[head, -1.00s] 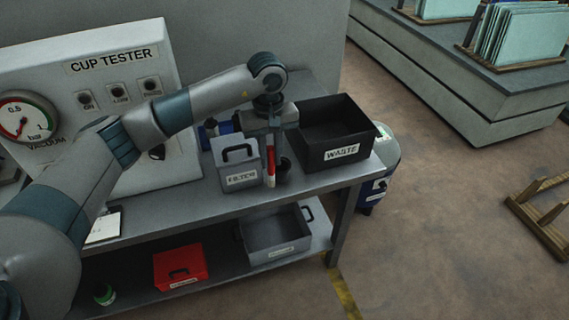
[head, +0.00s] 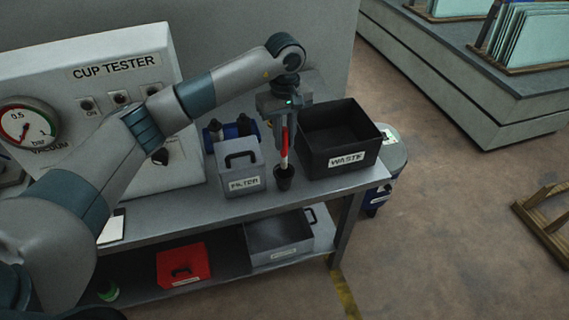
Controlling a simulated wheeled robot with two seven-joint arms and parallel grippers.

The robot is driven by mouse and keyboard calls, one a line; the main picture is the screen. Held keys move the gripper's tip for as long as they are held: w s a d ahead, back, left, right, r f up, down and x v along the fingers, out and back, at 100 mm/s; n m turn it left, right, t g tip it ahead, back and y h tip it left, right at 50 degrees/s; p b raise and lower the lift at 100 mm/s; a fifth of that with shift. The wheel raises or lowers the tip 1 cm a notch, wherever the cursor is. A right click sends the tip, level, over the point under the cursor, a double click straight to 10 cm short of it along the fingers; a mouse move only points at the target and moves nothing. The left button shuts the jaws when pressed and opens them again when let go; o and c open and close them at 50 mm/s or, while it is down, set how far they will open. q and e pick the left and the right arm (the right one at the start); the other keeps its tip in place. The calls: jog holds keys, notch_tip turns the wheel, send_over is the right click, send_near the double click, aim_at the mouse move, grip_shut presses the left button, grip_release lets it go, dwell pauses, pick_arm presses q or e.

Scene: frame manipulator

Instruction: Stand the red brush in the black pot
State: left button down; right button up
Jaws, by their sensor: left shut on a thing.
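The red brush (head: 285,144) has a red upper part and a pale lower part. It is upright in my left gripper (head: 284,132), which is shut on it. The small black pot (head: 284,180) stands on the upper bench top, directly below the brush. The brush's lower end is at the pot's mouth; I cannot tell whether it is inside or just above it. My right gripper is not in view.
A grey FILTER box (head: 240,179) stands close left of the pot. A black WASTE bin (head: 341,160) stands close right. The cup tester (head: 150,110) is at the left. A red box (head: 183,263) and a grey bin (head: 279,240) are on the lower shelf.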

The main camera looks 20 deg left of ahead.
aim_at(285, 157)
pick_arm(q)
notch_tip(285, 157, down, 3)
jog(key=shift+f+p, duration=0.2)
jog(key=shift+p, duration=0.6)
jog(key=shift+f, duration=0.3)
jog(key=shift+f+p, duration=0.3)
jog(key=shift+f, duration=0.05)
notch_tip(285, 157, down, 3)
jog(key=shift+r+p, duration=0.2)
jog(key=shift+p, duration=0.5)
jog(key=shift+f, duration=0.2)
